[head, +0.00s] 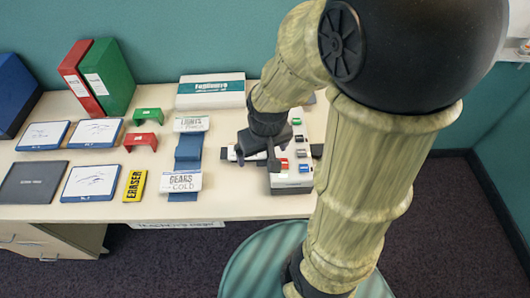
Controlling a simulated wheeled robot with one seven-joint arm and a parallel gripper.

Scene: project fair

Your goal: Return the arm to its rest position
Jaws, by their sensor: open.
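My arm rises in front of the desk on the right of the head view and bends down toward the desk. My gripper (257,157) hangs over the desk, pointing down, with its dark fingers apart. It is just left of a white panel (292,182) with red, blue and dark switches and partly covers it. I see nothing held between the fingers. Whether the fingertips touch anything below is hard to tell.
The desk (225,205) holds label cards (181,182) on a blue strip, a yellow eraser (134,186), red (140,142) and green (147,115) brackets, several tablets, upright binders (107,75) and a white box (211,92). Dark floor (450,215) is clear at right.

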